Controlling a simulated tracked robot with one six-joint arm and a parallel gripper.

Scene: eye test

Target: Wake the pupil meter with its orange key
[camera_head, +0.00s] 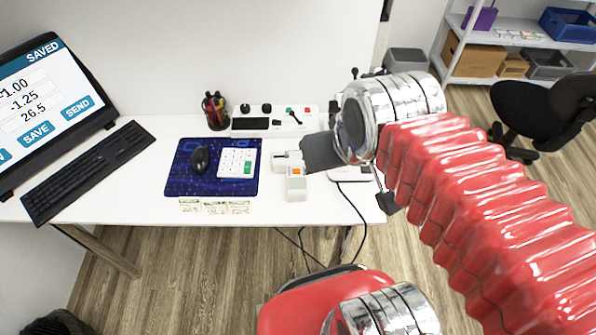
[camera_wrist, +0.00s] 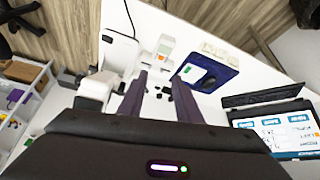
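The white hand-held meter (camera_head: 296,190) lies on the white table, right of the blue mat. Its orange key (camera_head: 296,171) is near its far end, with a pale grey-green panel below it. In the wrist view the meter (camera_wrist: 166,43) shows ahead of the fingertips, with its orange key small. My gripper (camera_head: 320,152) hangs at the upper right of the meter in the head view, its fingers mostly hidden. In the wrist view my gripper (camera_wrist: 160,76) has its two dark fingers spread apart, nothing between them. No touch with the key shows.
A pen cup (camera_head: 215,111) and a white control panel (camera_head: 240,124) stand behind. A monitor (camera_head: 45,100) reading SAVED and a keyboard (camera_head: 88,172) are left. Cards (camera_head: 214,207) lie in front.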

